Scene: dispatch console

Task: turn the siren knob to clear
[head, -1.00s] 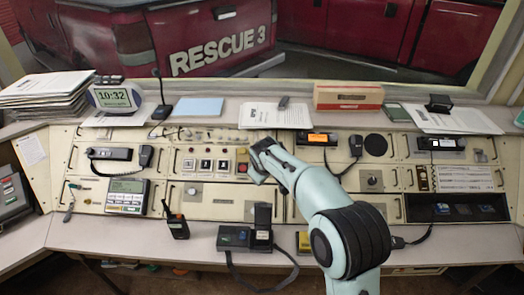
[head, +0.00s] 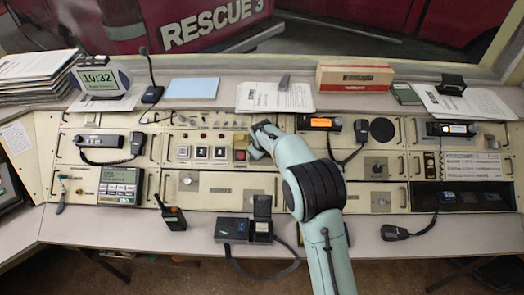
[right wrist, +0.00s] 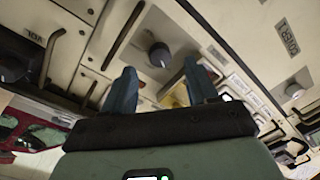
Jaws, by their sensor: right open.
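A round dark grey knob (right wrist: 160,55) on a pale panel shows in the right wrist view, beyond and between my fingertips. A second dark knob (right wrist: 293,90) sits on a plate at the right of that view. I cannot read which one is the siren knob or its marks. My right gripper (right wrist: 161,85) is open and empty, its two blue fingers apart and seemingly short of the first knob. In the head view my right gripper (head: 262,137) is over the console's upper middle, hiding the panel behind it. My left gripper is not in view.
A yellow box with a red button (head: 240,153) is just left of my gripper. Metal handles (right wrist: 124,34) stand out from the panels near my fingers. A radio with an orange display (head: 319,122) is to the right. A handheld radio (head: 173,217) stands on the front desk.

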